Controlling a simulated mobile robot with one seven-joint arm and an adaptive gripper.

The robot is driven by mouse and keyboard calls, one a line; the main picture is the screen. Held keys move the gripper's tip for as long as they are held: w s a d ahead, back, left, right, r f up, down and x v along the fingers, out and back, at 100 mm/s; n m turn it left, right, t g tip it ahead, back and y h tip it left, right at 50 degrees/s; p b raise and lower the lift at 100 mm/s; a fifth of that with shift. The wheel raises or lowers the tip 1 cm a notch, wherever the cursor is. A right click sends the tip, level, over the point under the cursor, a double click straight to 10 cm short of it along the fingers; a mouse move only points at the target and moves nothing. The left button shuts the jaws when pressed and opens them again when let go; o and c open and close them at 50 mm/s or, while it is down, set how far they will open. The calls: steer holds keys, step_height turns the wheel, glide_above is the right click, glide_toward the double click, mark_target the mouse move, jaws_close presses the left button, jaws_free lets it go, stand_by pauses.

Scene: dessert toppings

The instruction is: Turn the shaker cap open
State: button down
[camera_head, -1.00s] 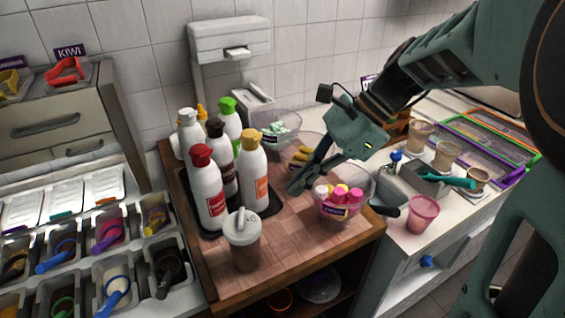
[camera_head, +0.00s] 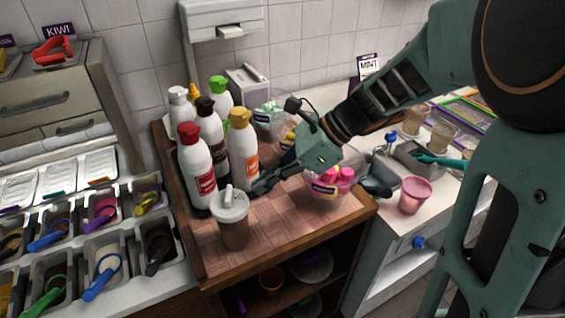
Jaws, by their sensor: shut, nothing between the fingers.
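The shaker (camera_head: 235,233) stands upright at the front of the wooden counter, with brown contents. Its pale cap (camera_head: 232,204) has a small raised tab on top. My gripper (camera_head: 256,191) is shut and empty. In the picture its fingertips are just right of the cap, pointing left and down toward it. I cannot tell whether they touch the cap. The cap's opening is too small to make out.
Several sauce bottles (camera_head: 195,167) stand close behind the shaker. A bowl of pink and yellow items (camera_head: 330,187) is to the right, partly behind my gripper. A pink cup (camera_head: 413,195) stands on the white counter. The wooden counter (camera_head: 281,240) is clear right of the shaker.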

mark_target(229, 187)
steer(key=shift+s+a+r, duration=0.1)
steer(key=shift+a, duration=0.85)
steer(key=shift+s+a+r, duration=0.1)
steer(key=shift+a, duration=0.85)
steer(key=shift+w+a+n+g+p, duration=0.15)
steer(key=shift+a+n+g+p, duration=0.35)
steer(key=shift+n+p, duration=0.3)
steer(key=p, duration=0.1)
steer(key=n+g+p, duration=0.1)
steer(key=n+p, duration=0.1)
steer(key=shift+w+a+r+g+h, duration=0.15)
steer(key=shift+w+a+g+h, duration=0.1)
steer(key=shift+g+h, duration=0.15)
steer(key=shift+w+a+n+g+h+p, duration=0.15)
steer(key=shift+n+g+h+p, duration=0.1)
steer(key=shift+n+g+p, duration=0.25)
steer(key=shift+a+n+g+h+p, duration=0.15)
steer(key=shift+n+g+h+p, duration=0.15)
steer(key=shift+n+p, duration=0.35)
steer(key=shift+a+f, duration=0.15)
steer(key=shift+f, duration=0.05)
